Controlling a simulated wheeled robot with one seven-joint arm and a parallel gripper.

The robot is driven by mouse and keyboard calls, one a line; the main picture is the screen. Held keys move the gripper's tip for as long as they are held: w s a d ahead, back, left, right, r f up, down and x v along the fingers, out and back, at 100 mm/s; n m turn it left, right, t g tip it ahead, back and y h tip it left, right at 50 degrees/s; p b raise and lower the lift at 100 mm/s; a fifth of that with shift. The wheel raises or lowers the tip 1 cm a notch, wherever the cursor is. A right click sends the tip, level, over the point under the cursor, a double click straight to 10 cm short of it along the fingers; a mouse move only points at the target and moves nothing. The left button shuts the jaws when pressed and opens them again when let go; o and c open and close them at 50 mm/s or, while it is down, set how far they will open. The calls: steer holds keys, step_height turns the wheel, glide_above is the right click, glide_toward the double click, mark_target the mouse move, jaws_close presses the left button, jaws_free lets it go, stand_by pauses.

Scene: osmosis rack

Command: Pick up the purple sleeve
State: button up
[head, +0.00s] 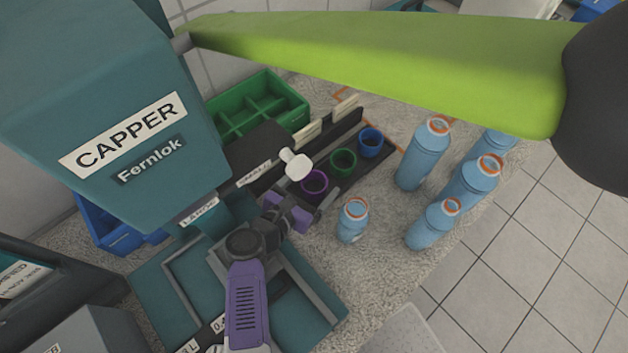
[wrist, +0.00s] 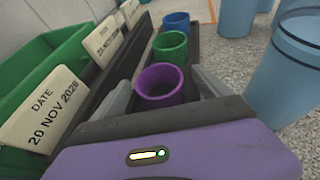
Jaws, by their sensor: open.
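The purple sleeve (head: 314,183) is a short open ring standing in a dark rack, nearest in a row with a green sleeve (head: 343,161) and a blue sleeve (head: 370,142). In the wrist view the purple sleeve (wrist: 161,85) sits between the two grey fingers of my gripper (wrist: 160,92), its open top facing up. My gripper is open, with a finger on each side of the sleeve. I cannot tell whether the fingers touch it. The sleeve's lower part is hidden by the gripper body.
The dark rack (wrist: 192,52) has dated cards along its left side. A green divided bin (head: 262,104) stands behind. Several blue bottles (head: 422,155) stand to the right, a small one (head: 352,220) close to my gripper. The teal capper (head: 110,110) rises at left.

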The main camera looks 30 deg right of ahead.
steer(key=shift+w+f, duration=0.1)
steer(key=shift+d, duration=0.1)
steer(key=c, duration=1.4)
